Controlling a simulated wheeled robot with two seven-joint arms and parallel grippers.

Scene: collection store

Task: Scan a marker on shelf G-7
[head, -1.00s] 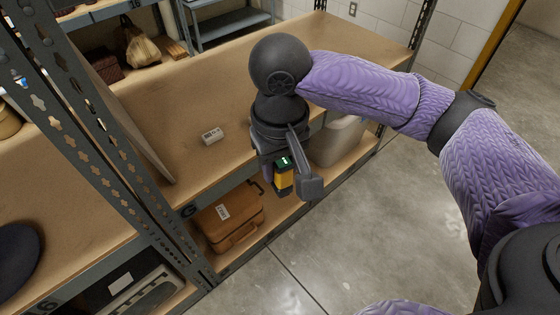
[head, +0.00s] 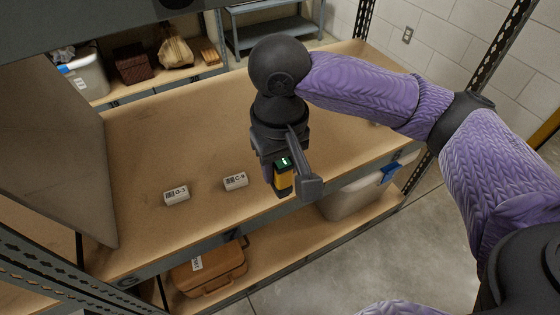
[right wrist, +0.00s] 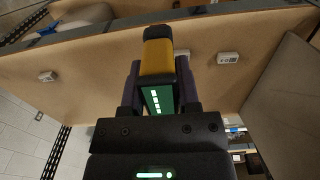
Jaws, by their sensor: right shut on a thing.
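My right gripper (head: 290,188) is shut on a yellow and black handheld scanner (head: 283,178) with a lit green screen. In the head view it hangs over the front part of the wooden shelf (head: 190,135). Two small white marker blocks stand on this shelf left of the gripper: one (head: 176,196) seems to read G-3, the other (head: 235,181) C-5 or C-9. In the right wrist view the scanner (right wrist: 158,62) points away from my gripper (right wrist: 160,90). A labelled block (right wrist: 228,58) is right of it, another (right wrist: 47,77) far left. My left gripper is not in view.
A grey panel (head: 55,140) stands at the shelf's left. A brown case (head: 210,268) and a pale bin (head: 350,198) sit on the level below. A perforated post (head: 490,60) rises at the right. Free floor (head: 375,255) lies in front.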

